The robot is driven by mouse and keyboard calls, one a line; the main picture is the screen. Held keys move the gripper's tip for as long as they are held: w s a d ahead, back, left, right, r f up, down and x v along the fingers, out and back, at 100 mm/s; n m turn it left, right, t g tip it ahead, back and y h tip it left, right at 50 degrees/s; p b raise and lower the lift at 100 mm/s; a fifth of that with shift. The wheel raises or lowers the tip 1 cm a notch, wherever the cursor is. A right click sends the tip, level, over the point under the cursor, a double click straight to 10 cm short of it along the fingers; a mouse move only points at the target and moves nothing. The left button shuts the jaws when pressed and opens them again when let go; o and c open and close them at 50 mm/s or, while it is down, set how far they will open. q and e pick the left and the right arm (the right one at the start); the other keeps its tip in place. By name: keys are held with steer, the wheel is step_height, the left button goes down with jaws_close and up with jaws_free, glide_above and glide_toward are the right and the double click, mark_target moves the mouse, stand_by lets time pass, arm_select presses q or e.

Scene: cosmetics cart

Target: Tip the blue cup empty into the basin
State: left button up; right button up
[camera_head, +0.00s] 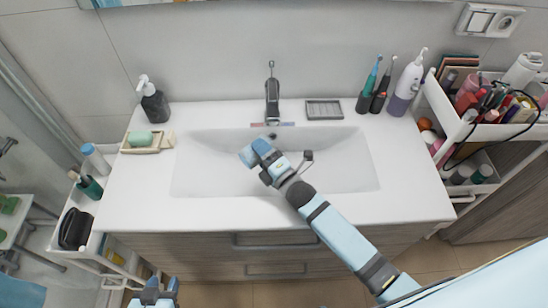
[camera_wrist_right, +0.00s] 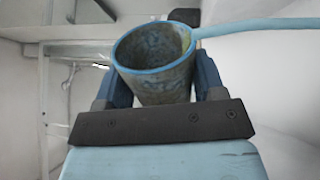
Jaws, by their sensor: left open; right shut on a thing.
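In the right wrist view the blue-rimmed cup (camera_wrist_right: 155,88) sits between the two fingers of my right gripper (camera_wrist_right: 158,90), which is shut on it. Its mouth faces the camera, and its inside looks mottled grey-brown. A light-blue rod (camera_wrist_right: 260,27) runs from the cup's right rim to the frame's edge; where it ends is unclear. In the head view my right gripper (camera_head: 257,152) is over the white basin (camera_head: 210,175); the cup's outline and tilt there are hard to tell. My left gripper (camera_head: 154,293) is open and empty at the bottom, in front of the counter.
The faucet (camera_head: 272,95) stands behind the basin. A soap tray (camera_head: 124,149) and a dark pump bottle (camera_head: 154,103) are on the left of the counter. A loaded cart (camera_head: 468,130) is at the right.

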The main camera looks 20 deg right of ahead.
steer(key=shift+f, duration=0.1)
steer(key=shift+d+f+m, duration=0.1)
steer(key=shift+f+m, duration=0.15)
steer(key=shift+m, duration=0.45)
steer(key=shift+w+d+r+m, duration=0.1)
steer(key=shift+r+m, duration=0.05)
steer(key=shift+m, duration=0.25)
